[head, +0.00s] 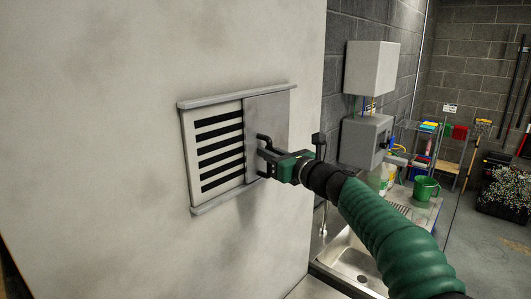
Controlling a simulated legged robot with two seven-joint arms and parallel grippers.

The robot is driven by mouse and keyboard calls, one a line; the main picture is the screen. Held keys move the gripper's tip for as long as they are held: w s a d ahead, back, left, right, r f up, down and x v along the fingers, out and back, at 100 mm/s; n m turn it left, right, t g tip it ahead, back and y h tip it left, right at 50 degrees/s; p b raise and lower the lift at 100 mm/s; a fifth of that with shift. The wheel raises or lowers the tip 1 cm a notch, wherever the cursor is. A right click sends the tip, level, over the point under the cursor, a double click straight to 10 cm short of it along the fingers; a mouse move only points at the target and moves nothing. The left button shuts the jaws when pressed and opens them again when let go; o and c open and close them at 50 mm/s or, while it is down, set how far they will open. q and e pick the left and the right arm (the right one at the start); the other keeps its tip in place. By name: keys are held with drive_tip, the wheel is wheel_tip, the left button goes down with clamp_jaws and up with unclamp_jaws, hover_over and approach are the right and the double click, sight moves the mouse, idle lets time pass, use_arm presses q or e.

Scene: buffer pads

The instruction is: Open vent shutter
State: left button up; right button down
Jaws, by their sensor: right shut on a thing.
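A vent (219,153) with dark horizontal slots sits in a light wall panel, with a rail along its top and another along its bottom. A grey sliding shutter plate (265,120) covers the right part of the vent, and the slots on the left show uncovered. My right gripper (264,157) comes in from the right and is shut on the handle (263,138) at the front of the shutter plate. The gripper's fingers hide much of the handle. My left gripper is not in view.
The light wall panel (110,150) fills the left side.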

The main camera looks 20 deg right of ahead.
drive_tip(key=shift+s+a+r, duration=0.15)
drive_tip(key=shift+a, duration=0.1)
drive_tip(key=shift+w+d, duration=0.25)
drive_tip(key=shift+d, duration=0.1)
drive_tip(key=c, duration=1.4)
unclamp_jaws()
drive_tip(key=shift+w+d, duration=0.1)
drive_tip(key=shift+d, duration=0.25)
drive_tip(key=shift+s+a, duration=0.2)
drive_tip(key=shift+a, duration=0.1)
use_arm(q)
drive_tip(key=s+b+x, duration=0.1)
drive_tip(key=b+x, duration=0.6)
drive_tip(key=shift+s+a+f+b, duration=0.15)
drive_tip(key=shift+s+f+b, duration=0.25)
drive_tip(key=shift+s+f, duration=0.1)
use_arm(e)
drive_tip(key=v, duration=1.6)
drive_tip(key=shift+s+d+f, duration=0.25)
drive_tip(key=shift+d, duration=0.05)
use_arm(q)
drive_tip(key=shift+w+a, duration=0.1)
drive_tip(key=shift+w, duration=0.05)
use_arm(e)
drive_tip(key=shift+w+a, duration=0.1)
